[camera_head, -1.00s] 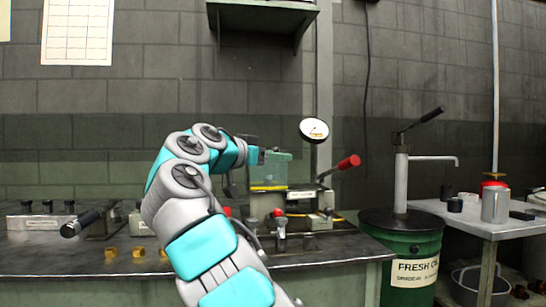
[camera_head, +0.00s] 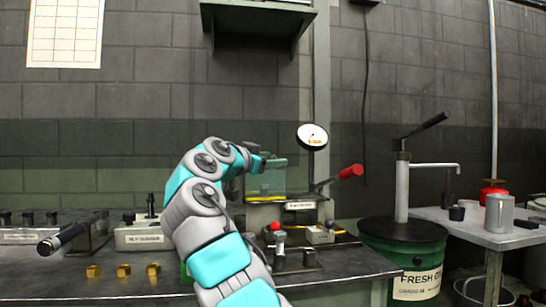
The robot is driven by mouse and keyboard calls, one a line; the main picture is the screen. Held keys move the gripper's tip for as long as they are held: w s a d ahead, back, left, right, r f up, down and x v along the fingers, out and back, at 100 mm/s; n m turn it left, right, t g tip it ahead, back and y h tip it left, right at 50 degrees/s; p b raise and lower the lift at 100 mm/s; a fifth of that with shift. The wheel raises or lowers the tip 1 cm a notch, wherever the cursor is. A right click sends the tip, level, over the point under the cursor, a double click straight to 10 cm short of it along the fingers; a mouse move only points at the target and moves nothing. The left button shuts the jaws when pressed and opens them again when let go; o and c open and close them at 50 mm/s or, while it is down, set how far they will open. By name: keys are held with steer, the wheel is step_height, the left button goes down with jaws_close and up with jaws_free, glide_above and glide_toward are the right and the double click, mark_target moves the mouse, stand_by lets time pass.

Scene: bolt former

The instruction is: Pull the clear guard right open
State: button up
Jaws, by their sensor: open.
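The clear guard (camera_head: 267,179) is a greenish see-through panel with a yellow lower edge. It stands on the front of the bolt former (camera_head: 293,210), a pale machine on the dark bench. My gripper (camera_head: 266,163) is open at the upper left part of the guard, small in the picture. I cannot tell whether its fingers touch the guard. My arm covers the area left of the machine. A red-knobbed lever (camera_head: 349,171) sticks out at the machine's right.
A dial gauge (camera_head: 312,136) stands above the machine. A green drum with a pump (camera_head: 401,226) stands right of the bench. A shelf (camera_head: 258,17) hangs above.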

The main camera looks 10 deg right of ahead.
steer(key=shift+w+d, duration=0.3)
jaws_close()
stand_by(0.3)
stand_by(1.0)
